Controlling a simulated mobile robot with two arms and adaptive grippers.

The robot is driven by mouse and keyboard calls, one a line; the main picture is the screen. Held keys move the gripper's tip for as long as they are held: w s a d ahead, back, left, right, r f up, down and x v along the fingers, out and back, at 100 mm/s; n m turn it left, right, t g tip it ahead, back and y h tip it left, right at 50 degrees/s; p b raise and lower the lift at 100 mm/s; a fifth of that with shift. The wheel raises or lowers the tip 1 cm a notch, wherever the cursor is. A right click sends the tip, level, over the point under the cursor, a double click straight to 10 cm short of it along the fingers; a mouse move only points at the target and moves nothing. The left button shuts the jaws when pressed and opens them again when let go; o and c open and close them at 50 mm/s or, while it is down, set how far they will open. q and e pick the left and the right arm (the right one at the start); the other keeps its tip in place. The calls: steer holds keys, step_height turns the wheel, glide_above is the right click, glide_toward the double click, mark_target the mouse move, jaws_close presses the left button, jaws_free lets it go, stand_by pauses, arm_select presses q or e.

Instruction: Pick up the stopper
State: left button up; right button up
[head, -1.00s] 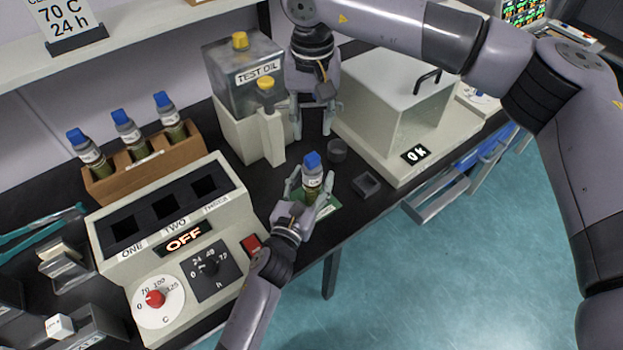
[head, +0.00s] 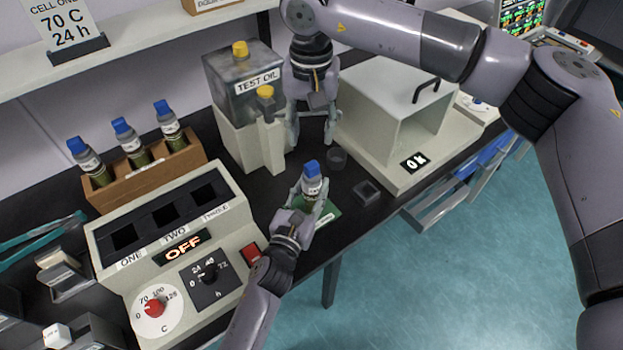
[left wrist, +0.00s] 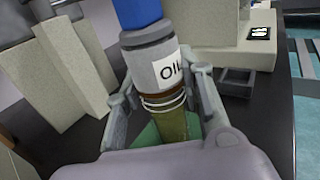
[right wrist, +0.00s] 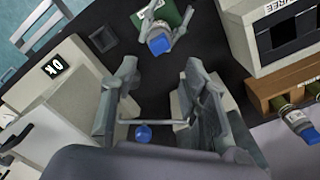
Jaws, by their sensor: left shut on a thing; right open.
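My left gripper (head: 308,202) is shut on a bottle (head: 312,188) with a grey neck and a blue stopper (head: 311,167) on top. The bottle is upright over a green mat (head: 328,222). The left wrist view shows the fingers around the bottle (left wrist: 165,95), with the stopper (left wrist: 138,12) cut off by the top edge. My right gripper (head: 313,140) hangs open and empty behind the bottle, apart from it. In the right wrist view a small round blue thing (right wrist: 143,133) shows between the open fingers; I cannot tell if it is a loose stopper.
A rack (head: 150,178) holds three blue-topped bottles at the left. The heater block (head: 212,244) with OFF display stands in front. The TEST OIL tank (head: 240,85) and white chamber (head: 385,110) flank my right gripper. A small cup (head: 337,158) and square tray (head: 367,192) sit nearby.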

steer(key=r+m, duration=0.1)
steer(key=m, duration=0.8)
glide_above(312, 165)
steer(key=f, duration=0.5)
steer(key=shift+s+a+f, duration=0.15)
steer(key=shift+a+f, duration=0.2)
steer(key=shift+f, duration=0.05)
steer(key=shift+d+f, duration=0.15)
steer(key=shift+f, duration=1.25)
steer(key=shift+d+f, duration=0.15)
steer(key=shift+f, duration=1.2)
jaws_close()
step_height(312, 165, up, 15)
